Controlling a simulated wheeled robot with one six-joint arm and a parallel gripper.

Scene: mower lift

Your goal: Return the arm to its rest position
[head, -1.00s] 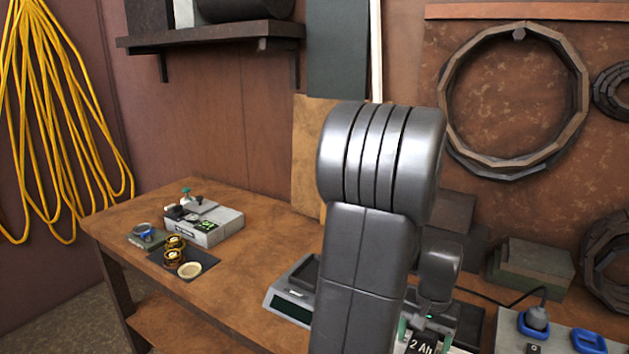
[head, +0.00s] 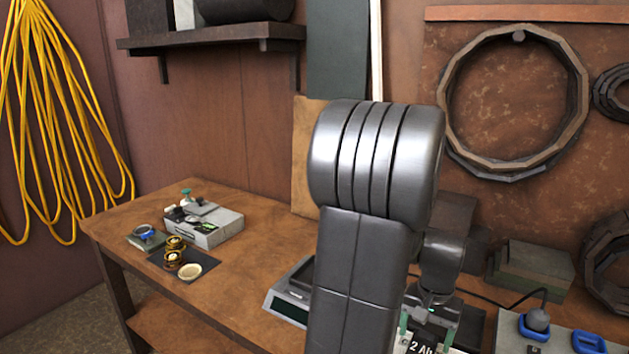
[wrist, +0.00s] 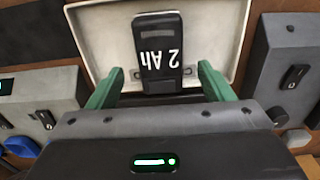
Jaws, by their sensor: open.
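My gripper (head: 429,325) is low at the bench's front right in the head view, partly hidden by my own grey arm. In the wrist view its two green fingers (wrist: 158,84) are spread open. A black battery marked "2 Ah" (wrist: 158,32) lies in a pale tray (wrist: 100,42) just beyond the fingertips. I see no finger closed on it. In the head view only the battery's label (head: 421,347) shows below the gripper.
A grey scale-like device (head: 287,298) stands left of my arm, partly hidden. A grey charger with blue sockets (head: 515,330) is at the right. A grey box (head: 214,232) and small brass parts (head: 173,252) stand on the wooden bench (head: 240,275). The bench's left middle is clear.

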